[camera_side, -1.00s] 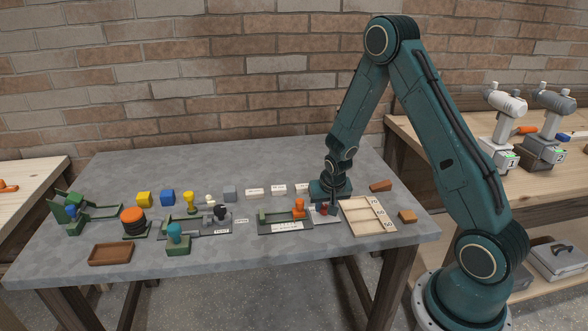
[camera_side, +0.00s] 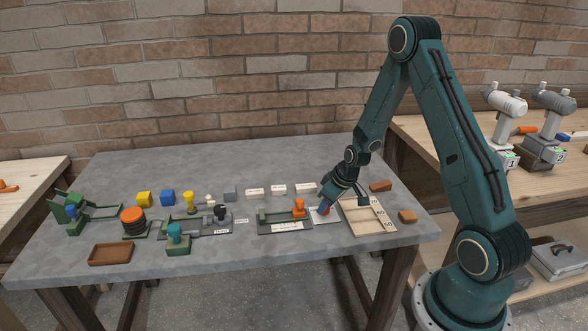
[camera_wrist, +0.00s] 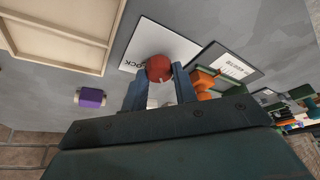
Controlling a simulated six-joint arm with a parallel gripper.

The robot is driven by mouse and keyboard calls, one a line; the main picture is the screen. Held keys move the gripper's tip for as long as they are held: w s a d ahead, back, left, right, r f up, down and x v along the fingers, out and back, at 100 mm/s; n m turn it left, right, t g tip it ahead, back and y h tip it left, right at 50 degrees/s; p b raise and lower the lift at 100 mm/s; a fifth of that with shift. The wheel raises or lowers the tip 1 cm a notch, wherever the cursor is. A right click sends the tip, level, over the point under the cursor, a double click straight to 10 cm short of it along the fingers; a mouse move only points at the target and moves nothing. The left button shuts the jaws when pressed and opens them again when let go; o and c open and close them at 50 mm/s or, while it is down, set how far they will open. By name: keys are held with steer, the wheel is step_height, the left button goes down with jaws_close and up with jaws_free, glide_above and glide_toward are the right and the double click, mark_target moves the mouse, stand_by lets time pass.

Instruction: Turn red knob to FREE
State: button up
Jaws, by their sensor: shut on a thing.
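The red knob (camera_wrist: 159,68) is round and sits on a white plate (camera_wrist: 150,42) in the wrist view. Part of a printed word, "OCK", shows on the plate beside it; no FREE label can be read. My gripper (camera_wrist: 159,77) is shut on the red knob, with one finger on each side of it. In the side view my gripper (camera_side: 329,205) leans down to the knob from the upper right and partly hides it. The white plate also shows there (camera_side: 332,216), at the table's right part. Which way the knob points cannot be told.
An orange-handled slide fixture (camera_side: 270,227) stands close left of the plate. A pale wooden tray with numbers (camera_side: 372,226) lies close right.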

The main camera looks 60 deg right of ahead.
steer(key=shift+n, duration=0.3)
steer(key=o, duration=1)
steer(key=shift+r, duration=0.15)
steer(key=shift+v, duration=6.75)
steer(key=shift+d, duration=0.1)
